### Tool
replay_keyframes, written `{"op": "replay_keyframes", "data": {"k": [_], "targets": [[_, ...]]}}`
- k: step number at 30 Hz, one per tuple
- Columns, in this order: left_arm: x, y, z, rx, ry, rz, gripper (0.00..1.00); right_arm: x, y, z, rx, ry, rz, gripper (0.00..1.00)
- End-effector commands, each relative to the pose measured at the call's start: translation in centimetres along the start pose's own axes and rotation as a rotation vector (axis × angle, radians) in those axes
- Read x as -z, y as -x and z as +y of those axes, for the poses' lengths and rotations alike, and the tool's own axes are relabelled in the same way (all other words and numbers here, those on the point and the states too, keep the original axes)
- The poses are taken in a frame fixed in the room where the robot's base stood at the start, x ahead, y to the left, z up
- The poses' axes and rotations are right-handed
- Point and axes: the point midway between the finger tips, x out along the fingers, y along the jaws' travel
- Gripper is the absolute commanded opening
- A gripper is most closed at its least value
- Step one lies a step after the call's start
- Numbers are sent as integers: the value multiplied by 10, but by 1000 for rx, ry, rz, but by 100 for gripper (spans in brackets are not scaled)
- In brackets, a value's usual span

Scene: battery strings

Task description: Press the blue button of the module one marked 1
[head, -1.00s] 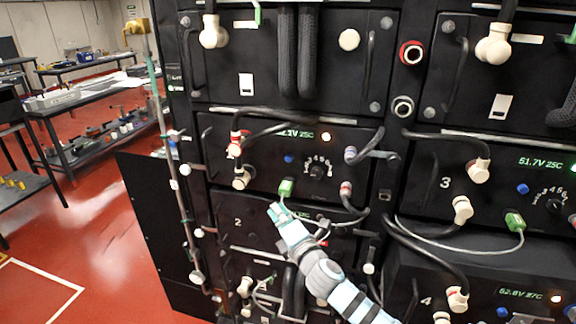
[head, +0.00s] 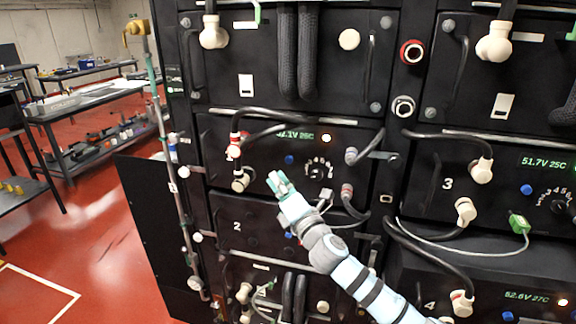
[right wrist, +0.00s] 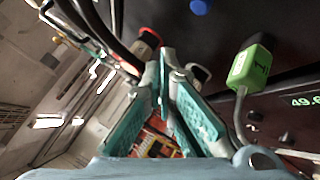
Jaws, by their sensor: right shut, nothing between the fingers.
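The module above the one marked 2 (head: 237,226) carries a display ending in 25C, a lit orange lamp, a dial and a blue button (head: 289,160). I cannot read a 1 on it. My right gripper (head: 278,181) is shut and empty, in front of this module, a little below and left of the button in the picture. In the right wrist view the fingertips (right wrist: 168,56) point up the picture, and the blue button (right wrist: 199,6) shows at the top edge, apart from them. A green plug (right wrist: 250,70) is to their right. My left gripper is out of view.
Black cables with pale and red plugs (head: 234,150) hang left of the button. More plugs (head: 348,190) and a dial (head: 318,171) are to its right. Module 3 (head: 447,184) has its own blue button (head: 526,189). Work benches (head: 85,105) stand far left.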

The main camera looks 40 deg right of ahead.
Motion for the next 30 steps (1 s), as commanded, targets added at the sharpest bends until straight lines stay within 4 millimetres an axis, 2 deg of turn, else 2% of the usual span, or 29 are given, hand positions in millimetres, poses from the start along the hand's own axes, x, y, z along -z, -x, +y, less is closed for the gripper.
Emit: {"op": "replay_keyframes", "data": {"k": [4, 12, 30], "targets": [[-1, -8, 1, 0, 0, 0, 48, -11, -15, -12, 0, 0, -3, 0], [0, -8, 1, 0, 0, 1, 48, -24, -32, -23, 0, 0, -1, 0], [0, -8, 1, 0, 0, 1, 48, -25, -33, -24, 0, -2, -1, 0]]}}
